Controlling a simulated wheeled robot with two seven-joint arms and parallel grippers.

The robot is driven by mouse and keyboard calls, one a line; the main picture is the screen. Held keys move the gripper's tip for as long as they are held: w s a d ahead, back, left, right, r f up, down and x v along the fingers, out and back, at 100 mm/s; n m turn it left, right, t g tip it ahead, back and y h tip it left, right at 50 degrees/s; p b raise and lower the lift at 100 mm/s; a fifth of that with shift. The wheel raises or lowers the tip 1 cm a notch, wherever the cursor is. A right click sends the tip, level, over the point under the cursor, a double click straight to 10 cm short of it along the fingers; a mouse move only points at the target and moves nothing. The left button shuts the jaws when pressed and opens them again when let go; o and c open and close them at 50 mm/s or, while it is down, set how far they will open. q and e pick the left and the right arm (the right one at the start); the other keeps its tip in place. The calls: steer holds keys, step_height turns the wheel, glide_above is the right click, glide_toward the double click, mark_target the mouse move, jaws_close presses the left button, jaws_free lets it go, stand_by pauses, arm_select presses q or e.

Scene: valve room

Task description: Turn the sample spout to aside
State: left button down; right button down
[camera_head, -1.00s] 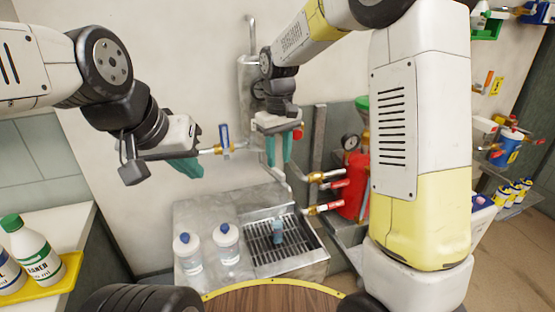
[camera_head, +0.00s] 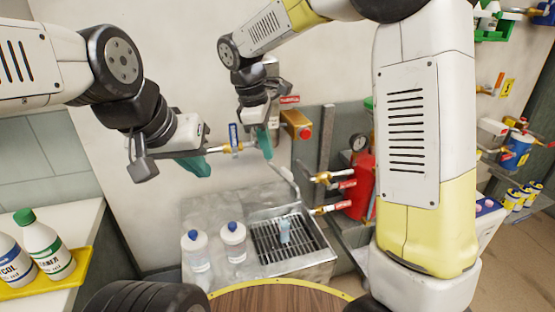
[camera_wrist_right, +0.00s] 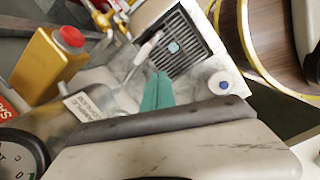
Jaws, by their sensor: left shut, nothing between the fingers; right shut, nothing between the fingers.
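The sample spout (camera_head: 283,175) is a thin pale bent pipe at the wall above the grated sink. In the right wrist view the spout (camera_wrist_right: 139,57) has a white tip beside the grate. My right gripper (camera_head: 265,145) is shut and empty, its teal fingers pointing down just above and left of the spout. In its wrist view the fingertips (camera_wrist_right: 158,82) lie close beside the spout; contact cannot be told. My left gripper (camera_head: 197,167) is shut and empty, left of the blue-handled valve (camera_head: 234,138).
Red-handled brass taps (camera_head: 330,178) and a golden box with a red button (camera_head: 297,125) are right of my right gripper.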

mark_target(286, 172)
steer(key=s+a+r+n+t+h, duration=0.15)
steer(key=a+n, duration=0.25)
steer(key=n, duration=0.4)
steer(key=shift+w+d+f, duration=0.6)
steer(key=shift+d+f, duration=0.5)
steer(key=shift+f, duration=0.45)
steer(key=shift+w+d+f, duration=0.6)
steer(key=shift+d+f, duration=0.45)
steer(key=shift+f, duration=0.55)
steer(key=shift+w+d+f, duration=0.6)
steer(key=shift+d+f, duration=0.5)
steer(key=shift+f, duration=0.45)
steer(key=shift+d, duration=0.1)
steer(key=shift+w+d+n+t+y, duration=0.15)
steer(key=shift+d+n+t, duration=0.05)
steer(key=shift+d+n, duration=0.3)
steer(key=shift+w+d+n+t+y, duration=0.1)
steer(key=shift+w+d+n+t, duration=0.05)
steer(key=shift+d+n, duration=0.3)
steer(key=shift+w+d+n+t+y, duration=0.3)
steer(key=shift+w+d+n, duration=0.65)
steer(key=shift+d+n, duration=0.25)
